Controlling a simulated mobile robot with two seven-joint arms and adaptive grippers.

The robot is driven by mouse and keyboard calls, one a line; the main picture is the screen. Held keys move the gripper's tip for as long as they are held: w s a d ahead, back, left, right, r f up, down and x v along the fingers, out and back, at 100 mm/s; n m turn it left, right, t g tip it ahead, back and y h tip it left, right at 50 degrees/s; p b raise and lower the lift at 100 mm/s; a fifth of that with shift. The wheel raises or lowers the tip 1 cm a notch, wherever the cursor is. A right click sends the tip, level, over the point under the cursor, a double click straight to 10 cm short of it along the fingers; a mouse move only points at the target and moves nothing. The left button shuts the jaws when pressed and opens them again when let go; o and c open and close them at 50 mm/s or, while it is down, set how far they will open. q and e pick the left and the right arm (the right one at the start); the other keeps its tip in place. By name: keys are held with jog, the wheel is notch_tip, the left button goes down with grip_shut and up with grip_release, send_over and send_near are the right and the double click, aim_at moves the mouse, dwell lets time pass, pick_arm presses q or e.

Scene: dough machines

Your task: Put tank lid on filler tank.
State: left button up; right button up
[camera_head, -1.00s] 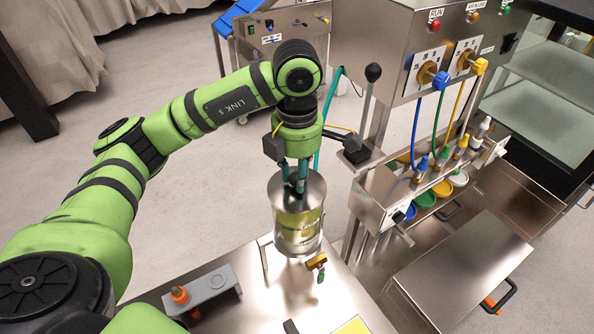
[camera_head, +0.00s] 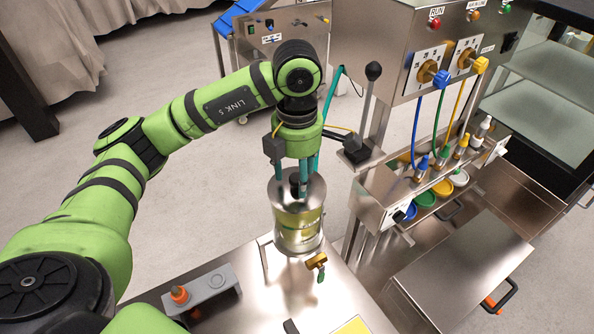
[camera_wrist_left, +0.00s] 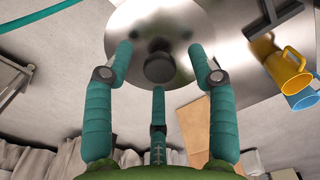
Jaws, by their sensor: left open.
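The filler tank (camera_head: 298,232), a shiny metal cylinder with a see-through yellowish band, stands upright on the steel table. The round metal tank lid (camera_head: 283,196) lies over its top, apparently level; the exact fit of the rim cannot be told. The lid also shows in the left wrist view (camera_wrist_left: 160,18), with its dark round knob (camera_wrist_left: 158,68) in the middle. My left gripper (camera_head: 305,181) points straight down above the lid. In the wrist view its three teal fingers (camera_wrist_left: 159,62) are spread around the knob, apart from it. My right gripper is not in view.
A brass tap (camera_head: 316,261) sticks out at the tank's lower front. To the right stands the dosing machine (camera_head: 412,60) with dials, hoses and a lever (camera_head: 371,90). A grey bracket (camera_head: 213,287) sits on the table (camera_head: 297,300) at front left.

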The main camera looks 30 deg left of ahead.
pick_arm(q)
notch_tip(320, 180, up, 12)
dwell(0.6)
dwell(1.0)
